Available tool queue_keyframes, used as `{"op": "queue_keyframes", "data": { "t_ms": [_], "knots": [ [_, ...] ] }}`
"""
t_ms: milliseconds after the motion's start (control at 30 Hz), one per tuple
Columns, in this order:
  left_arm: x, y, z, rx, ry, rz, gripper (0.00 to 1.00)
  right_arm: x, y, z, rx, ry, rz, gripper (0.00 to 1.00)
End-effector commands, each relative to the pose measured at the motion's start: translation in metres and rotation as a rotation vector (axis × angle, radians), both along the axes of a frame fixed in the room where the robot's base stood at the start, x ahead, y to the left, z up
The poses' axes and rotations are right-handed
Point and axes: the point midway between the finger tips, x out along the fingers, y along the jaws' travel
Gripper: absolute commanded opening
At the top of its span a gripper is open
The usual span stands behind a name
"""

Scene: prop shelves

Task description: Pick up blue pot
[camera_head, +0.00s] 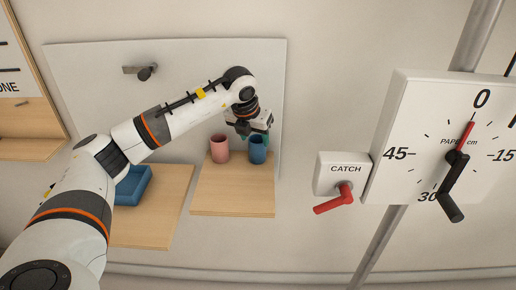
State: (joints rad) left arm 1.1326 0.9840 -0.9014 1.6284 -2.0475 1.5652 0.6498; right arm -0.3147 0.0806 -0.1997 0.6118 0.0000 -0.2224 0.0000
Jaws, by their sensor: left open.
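The blue pot (257,153) stands upright on a small wooden shelf (232,197), on the right of a pink pot. My left arm comes in from the left. My left gripper (256,133) is open, at the blue pot's top. It covers part of the pot's rim, and I cannot tell whether the fingers touch it. A green thing (265,135) shows beside the gripper, mostly hidden. My right gripper is not in view.
The pink pot (219,148) stands close on the left of the blue pot. A blue tray (133,187) sits on a lower wooden shelf (160,225), partly behind my arm. A CATCH box (340,172) with a red handle and a large dial (440,150) are at the right.

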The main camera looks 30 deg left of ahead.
Motion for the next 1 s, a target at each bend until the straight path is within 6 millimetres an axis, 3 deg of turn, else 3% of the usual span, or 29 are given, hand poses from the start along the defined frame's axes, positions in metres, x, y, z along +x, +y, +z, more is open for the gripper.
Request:
{"op": "queue_keyframes", "data": {
  "t_ms": [167,400,600,833,1000],
  "knots": [
    [0.006,0.001,-0.014,-0.001,0.000,0.000,0.55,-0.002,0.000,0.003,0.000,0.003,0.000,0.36],
    [0.019,0.005,-0.039,-0.002,0.003,-0.001,0.55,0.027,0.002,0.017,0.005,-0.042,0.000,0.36],
    [0.028,0.007,-0.060,-0.003,-0.001,-0.002,0.55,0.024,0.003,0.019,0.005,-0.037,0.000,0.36],
    [0.028,0.007,-0.062,-0.003,-0.002,-0.002,0.55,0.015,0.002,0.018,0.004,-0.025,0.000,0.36],
    [0.028,0.007,-0.062,-0.003,-0.002,-0.002,0.28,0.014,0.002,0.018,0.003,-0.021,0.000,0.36]
  ]
}}
